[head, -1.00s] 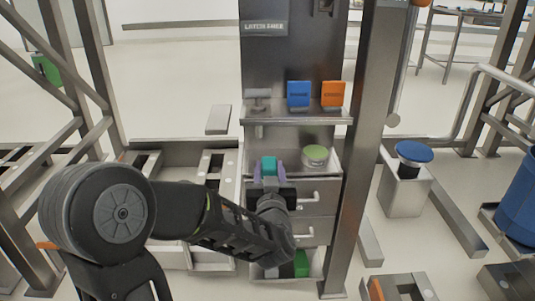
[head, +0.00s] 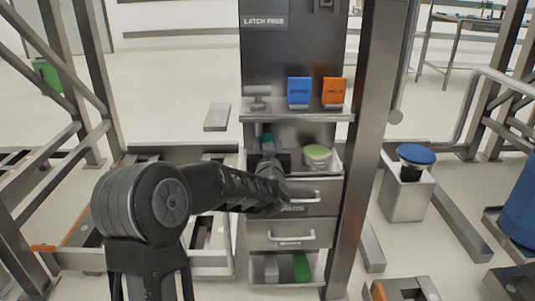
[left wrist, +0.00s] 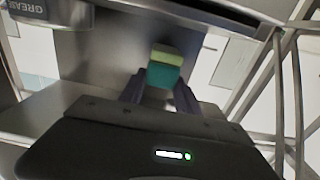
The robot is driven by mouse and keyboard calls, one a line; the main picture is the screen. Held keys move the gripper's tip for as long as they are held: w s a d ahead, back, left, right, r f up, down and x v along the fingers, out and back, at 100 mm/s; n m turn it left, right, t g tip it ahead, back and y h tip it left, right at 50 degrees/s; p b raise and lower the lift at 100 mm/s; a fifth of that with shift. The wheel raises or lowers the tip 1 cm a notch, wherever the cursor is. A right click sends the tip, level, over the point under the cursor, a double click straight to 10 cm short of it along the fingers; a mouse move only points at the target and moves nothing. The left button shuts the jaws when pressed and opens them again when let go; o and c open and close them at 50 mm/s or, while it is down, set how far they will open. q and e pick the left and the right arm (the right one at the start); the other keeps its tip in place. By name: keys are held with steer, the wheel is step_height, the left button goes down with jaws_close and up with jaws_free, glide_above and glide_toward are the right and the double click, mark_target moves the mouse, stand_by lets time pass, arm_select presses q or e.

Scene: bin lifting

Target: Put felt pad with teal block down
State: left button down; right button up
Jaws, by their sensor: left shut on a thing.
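My left gripper (head: 268,148) is shut on the felt pad with teal block (head: 267,139). In the left wrist view, the teal block (left wrist: 163,76) with a yellow-green layer (left wrist: 167,56) at its far end sits between the two fingers. In the head view, the gripper is at the left part of the top drawer (head: 318,195), beside a round grey tin with a green top (head: 317,153). My forearm hides part of the drawer. I cannot tell whether the pad touches anything. My right gripper is not in view.
A shelf (head: 300,116) above holds a blue box (head: 299,92), an orange box (head: 334,92) and a grey fixture (head: 257,97). A metal post (head: 360,150) stands close on the right. A lower drawer (head: 270,234) and a bottom bay with a green block (head: 301,267) lie below.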

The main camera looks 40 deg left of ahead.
arm_select(q)
steer(key=shift+f+b, duration=0.65)
steer(key=shift+f, duration=0.85)
steer(key=shift+f, duration=0.2)
steer(key=c, duration=0.9)
jaws_free()
steer(key=shift+o, duration=0.2)
